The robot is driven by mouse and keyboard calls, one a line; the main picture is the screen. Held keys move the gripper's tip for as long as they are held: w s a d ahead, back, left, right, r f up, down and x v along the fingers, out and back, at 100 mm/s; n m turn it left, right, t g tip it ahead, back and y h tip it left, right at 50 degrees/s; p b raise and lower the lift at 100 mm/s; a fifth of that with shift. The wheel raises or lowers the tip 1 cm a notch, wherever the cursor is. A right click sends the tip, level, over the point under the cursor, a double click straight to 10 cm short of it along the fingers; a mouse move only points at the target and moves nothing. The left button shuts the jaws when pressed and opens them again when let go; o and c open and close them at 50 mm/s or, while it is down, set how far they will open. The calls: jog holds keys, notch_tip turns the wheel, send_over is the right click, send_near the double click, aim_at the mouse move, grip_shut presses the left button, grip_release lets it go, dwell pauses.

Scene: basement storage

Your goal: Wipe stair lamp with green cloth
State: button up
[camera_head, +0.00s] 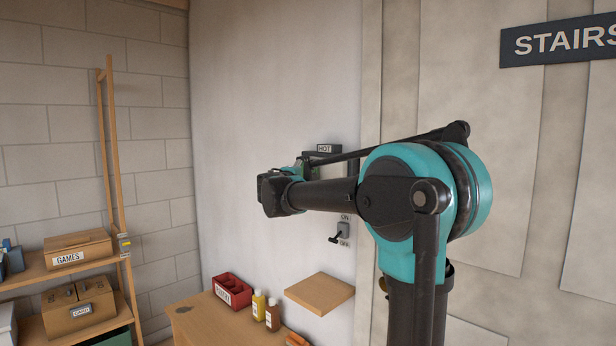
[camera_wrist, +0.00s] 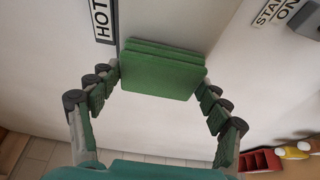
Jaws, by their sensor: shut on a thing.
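The green cloth (camera_wrist: 163,72), a folded, layered pad, sits between the fingertips of my gripper (camera_wrist: 160,80) in the wrist view. The fingers are spread to its width and shut on its two sides. In the head view my gripper (camera_head: 300,168) is by the white wall, just left of and below a HOT label (camera_head: 328,148). A bit of green shows there, too small to tell cloth from finger pads. The HOT label also shows left of the cloth in the wrist view (camera_wrist: 101,18). I cannot make out the stair lamp in either view; my arm covers part of that wall.
A lever switch (camera_head: 342,232) marked ON and OFF is on the wall below my arm. A wooden wall shelf (camera_head: 320,293) juts out lower down. A bench (camera_head: 200,318) holds a red bin (camera_head: 232,291) and bottles. Shelving with boxes (camera_head: 78,249) stands left.

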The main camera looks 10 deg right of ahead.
jog(key=shift+s+a, duration=0.85)
jog(key=shift+a, duration=0.3)
jog(key=shift+s+a, duration=0.85)
jog(key=shift+a, duration=0.25)
jog(key=shift+s+a, duration=0.45)
jog(key=shift+a, duration=0.2)
jog(key=shift+s+a, duration=0.4)
jog(key=shift+a, duration=0.2)
